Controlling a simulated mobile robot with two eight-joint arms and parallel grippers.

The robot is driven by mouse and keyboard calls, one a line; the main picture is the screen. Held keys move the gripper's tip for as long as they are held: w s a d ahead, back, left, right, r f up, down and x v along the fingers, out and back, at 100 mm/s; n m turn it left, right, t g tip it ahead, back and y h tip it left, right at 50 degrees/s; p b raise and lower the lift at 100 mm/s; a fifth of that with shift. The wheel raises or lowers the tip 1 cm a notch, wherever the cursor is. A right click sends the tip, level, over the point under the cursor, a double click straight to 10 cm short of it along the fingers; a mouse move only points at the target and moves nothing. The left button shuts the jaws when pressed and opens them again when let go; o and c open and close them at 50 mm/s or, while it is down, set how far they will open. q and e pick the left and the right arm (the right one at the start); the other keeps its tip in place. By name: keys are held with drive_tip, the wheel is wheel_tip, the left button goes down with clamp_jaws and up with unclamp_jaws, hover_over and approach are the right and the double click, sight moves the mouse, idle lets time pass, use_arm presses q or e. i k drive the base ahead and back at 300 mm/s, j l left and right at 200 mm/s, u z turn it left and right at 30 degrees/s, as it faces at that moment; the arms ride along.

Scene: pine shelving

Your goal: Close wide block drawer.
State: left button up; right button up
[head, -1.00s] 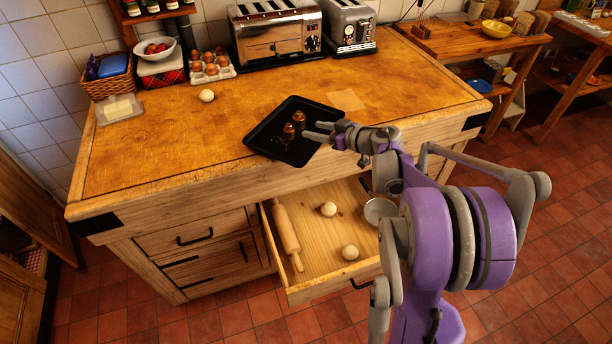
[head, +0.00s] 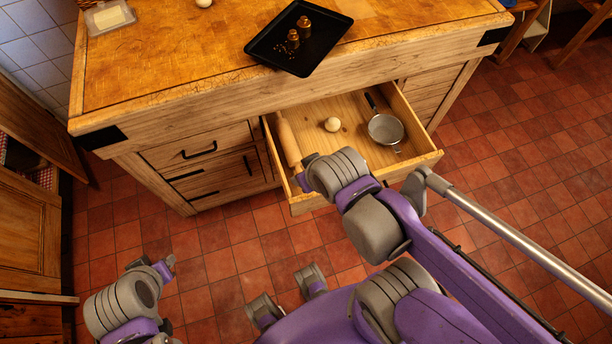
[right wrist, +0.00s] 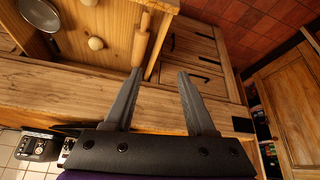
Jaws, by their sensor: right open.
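The wide block drawer (head: 345,110) stands open under the thick wooden worktop, its front facing me. It holds a rolling pin (head: 288,140) along its left side, a pale ball (head: 332,124) and a small metal pan (head: 385,129). My right arm passes over the drawer's front edge and hides part of it. In the right wrist view my right gripper (right wrist: 160,75) is open and empty, with one fingertip overlapping the end of the rolling pin in the picture; contact cannot be told. In the head view its fingers are hidden.
A black tray (head: 298,38) with small brown jars lies on the worktop (head: 190,60). Closed drawers (head: 205,160) are left of the open one. The tiled floor (head: 215,265) before the block is clear apart from my own parts.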

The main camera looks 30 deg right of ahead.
sight(307, 121)
drive_tip(key=k+l+z, duration=0.1)
drive_tip(key=z, duration=0.4)
drive_tip(key=k+l+z, duration=0.15)
drive_tip(key=z, duration=0.3)
drive_tip(key=k+l+z, duration=0.1)
drive_tip(key=l+z, duration=0.2)
drive_tip(key=z, duration=0.2)
